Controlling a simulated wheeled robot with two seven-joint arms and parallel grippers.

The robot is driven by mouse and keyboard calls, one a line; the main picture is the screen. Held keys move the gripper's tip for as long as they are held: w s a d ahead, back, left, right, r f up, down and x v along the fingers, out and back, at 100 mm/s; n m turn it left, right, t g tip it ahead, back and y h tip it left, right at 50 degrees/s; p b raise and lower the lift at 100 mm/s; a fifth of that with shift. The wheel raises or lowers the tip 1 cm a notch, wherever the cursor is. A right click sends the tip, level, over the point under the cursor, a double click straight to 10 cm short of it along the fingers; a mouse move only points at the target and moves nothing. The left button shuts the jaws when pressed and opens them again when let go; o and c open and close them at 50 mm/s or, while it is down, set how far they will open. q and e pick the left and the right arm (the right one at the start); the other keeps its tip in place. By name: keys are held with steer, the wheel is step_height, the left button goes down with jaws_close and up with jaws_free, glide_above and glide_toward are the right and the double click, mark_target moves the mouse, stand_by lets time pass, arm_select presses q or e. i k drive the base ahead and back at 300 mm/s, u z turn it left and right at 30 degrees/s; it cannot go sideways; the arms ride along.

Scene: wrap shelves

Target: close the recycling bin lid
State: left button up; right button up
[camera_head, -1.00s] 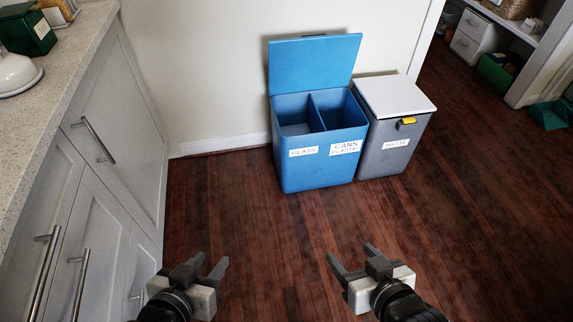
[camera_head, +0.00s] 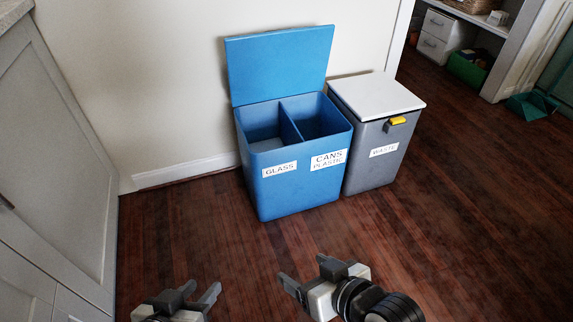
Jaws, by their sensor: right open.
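The blue recycling bin (camera_head: 295,190) stands on the floor against the wall. Its blue lid (camera_head: 280,66) is raised and leans upright at the back. Two open compartments show, with labels reading GLASS and CANS PLASTIC on the front; they look empty. My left gripper (camera_head: 203,290) is at the bottom edge, its fingers apart, with nothing between them. My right gripper (camera_head: 303,277) is open and empty, in front of the bin and apart from it.
A grey waste bin (camera_head: 370,160) with a white closed lid (camera_head: 376,95) stands close to the right of the blue bin. White cabinets (camera_head: 60,160) line the left side. The wooden floor (camera_head: 450,220) is clear in front and to the right. A green dustpan (camera_head: 531,105) lies far right.

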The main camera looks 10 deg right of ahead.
mark_target(266, 66)
steer(key=z, duration=2.1)
steer(key=i, duration=1.8)
steer(key=u, duration=2.2)
